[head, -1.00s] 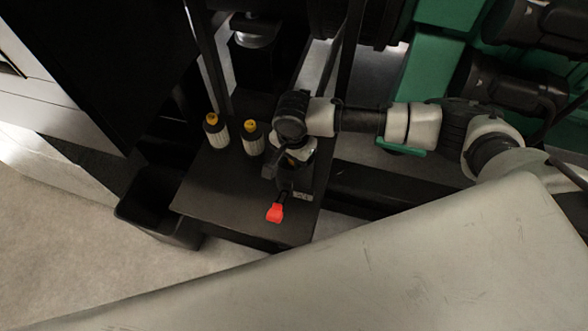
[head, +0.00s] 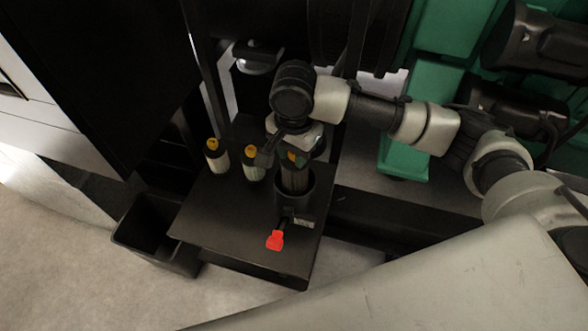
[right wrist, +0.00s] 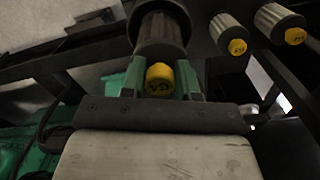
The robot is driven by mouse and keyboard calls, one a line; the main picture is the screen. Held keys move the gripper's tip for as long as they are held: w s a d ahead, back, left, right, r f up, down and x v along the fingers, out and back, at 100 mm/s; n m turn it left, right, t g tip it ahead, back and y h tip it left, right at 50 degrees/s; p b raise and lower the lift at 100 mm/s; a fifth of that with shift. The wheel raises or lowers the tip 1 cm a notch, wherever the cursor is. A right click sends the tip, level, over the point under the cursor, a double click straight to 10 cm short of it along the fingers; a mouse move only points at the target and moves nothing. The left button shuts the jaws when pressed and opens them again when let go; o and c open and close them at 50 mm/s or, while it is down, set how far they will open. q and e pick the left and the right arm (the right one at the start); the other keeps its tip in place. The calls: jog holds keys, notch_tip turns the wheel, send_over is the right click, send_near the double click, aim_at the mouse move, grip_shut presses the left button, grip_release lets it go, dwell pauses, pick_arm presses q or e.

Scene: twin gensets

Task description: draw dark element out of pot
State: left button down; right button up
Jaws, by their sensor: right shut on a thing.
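The dark element (head: 294,179) is a dark grey pleated cylinder with a yellow cap (right wrist: 160,80). It stands roughly upright, its upper part above the rim of the black pot (head: 296,204) and its lower end hidden inside. My right gripper (head: 291,156) is shut on its capped top end, directly above the pot. In the right wrist view the green fingers sit on both sides of the cap, and the dark body (right wrist: 160,32) runs away toward the pot. My left gripper is not in view.
Two pale elements with yellow caps, one at the left (head: 216,156) and one nearer the pot (head: 252,163), stand on the dark shelf (head: 225,215). A red-handled lever (head: 275,240) is in front of the pot. A black open bin (head: 155,235) stands at lower left. Green machinery (head: 440,75) is at right.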

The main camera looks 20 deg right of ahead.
notch_tip(320, 180, up, 5)
jog(key=shift+r, duration=0.15)
jog(key=shift+r+p, duration=0.45)
jog(key=shift+p, duration=0.05)
jog(key=shift+f, duration=0.15)
